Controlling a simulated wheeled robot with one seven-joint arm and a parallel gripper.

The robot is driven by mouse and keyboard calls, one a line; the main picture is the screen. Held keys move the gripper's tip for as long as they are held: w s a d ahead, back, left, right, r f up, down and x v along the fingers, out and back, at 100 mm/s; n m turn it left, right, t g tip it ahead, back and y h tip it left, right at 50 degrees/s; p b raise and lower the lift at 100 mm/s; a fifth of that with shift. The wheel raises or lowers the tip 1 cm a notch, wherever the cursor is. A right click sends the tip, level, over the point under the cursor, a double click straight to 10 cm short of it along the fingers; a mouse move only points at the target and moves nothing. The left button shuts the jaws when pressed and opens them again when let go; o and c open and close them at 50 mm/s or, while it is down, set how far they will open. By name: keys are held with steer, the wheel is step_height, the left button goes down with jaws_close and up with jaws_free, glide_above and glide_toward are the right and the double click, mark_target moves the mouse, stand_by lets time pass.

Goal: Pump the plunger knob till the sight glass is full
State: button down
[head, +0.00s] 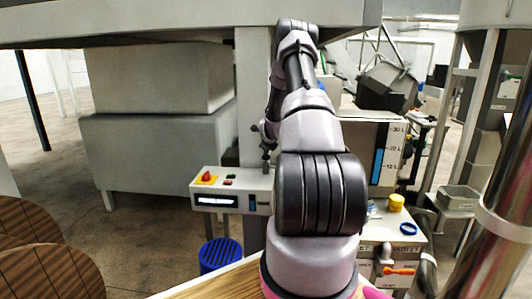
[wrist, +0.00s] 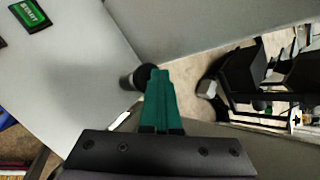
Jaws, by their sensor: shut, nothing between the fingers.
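In the wrist view the green fingers of my gripper (wrist: 160,76) are shut and empty. A dark round knob (wrist: 143,74) on a grey cylinder, which looks like the plunger knob, is just left of the fingertips and partly behind them. I cannot tell if they touch. In the head view my arm hides much of this area; a small dark shape above the control box may be the knob or gripper. The sight glass (head: 377,166) is a blue column beside a scale marked 10, 20 and 30 L. The blue reaches about the 20 L mark.
A white control box (head: 226,188) with a red button (head: 206,176) stands left of my arm. A blue bin (head: 221,254) is below.

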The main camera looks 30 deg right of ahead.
mark_target(267, 157)
steer(key=shift+f, duration=0.5)
stand_by(0.4)
steer(key=shift+r, duration=2.35)
steer(key=shift+r, duration=0.1)
steer(key=shift+r, duration=2.4)
